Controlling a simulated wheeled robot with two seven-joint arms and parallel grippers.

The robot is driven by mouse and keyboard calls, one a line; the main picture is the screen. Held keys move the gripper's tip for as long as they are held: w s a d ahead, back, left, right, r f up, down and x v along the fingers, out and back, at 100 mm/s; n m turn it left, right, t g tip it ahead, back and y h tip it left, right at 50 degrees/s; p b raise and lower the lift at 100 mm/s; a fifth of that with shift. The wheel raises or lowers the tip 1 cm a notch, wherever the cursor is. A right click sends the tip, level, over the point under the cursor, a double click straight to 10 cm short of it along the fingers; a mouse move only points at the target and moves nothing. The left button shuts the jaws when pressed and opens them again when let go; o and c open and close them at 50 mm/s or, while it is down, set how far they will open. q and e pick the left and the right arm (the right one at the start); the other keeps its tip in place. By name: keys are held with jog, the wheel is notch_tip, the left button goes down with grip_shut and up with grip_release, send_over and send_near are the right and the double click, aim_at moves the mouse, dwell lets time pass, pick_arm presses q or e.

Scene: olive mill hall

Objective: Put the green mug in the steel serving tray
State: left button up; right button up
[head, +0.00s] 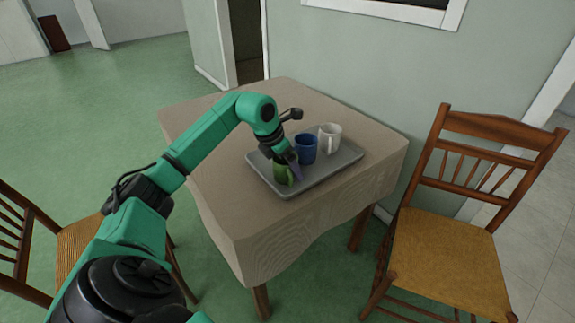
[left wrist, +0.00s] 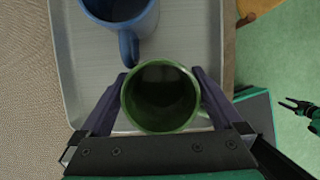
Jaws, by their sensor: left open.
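The green mug (head: 283,176) is upright at the near left part of the grey steel serving tray (head: 318,178), within its rim. In the left wrist view the green mug (left wrist: 160,97) is seen from above, and its inside looks empty. My left gripper (head: 288,163) is at the mug from above. In the left wrist view the left gripper's two fingers (left wrist: 160,98) are open, one on each side of the mug. My right gripper (left wrist: 298,106) shows small at the right edge of that view, away from the tray; its jaw state is unclear.
A blue mug (head: 306,148) stands in the tray close beside the green one, with a white mug (head: 330,138) behind it. The tray lies on a cloth-covered table (head: 215,170). Wooden chairs stand right (head: 450,255) and left (head: 80,245). The table's far left is clear.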

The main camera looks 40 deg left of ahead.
pick_arm(q)
jog(key=v, duration=1.2)
jog(key=shift+s, duration=0.1)
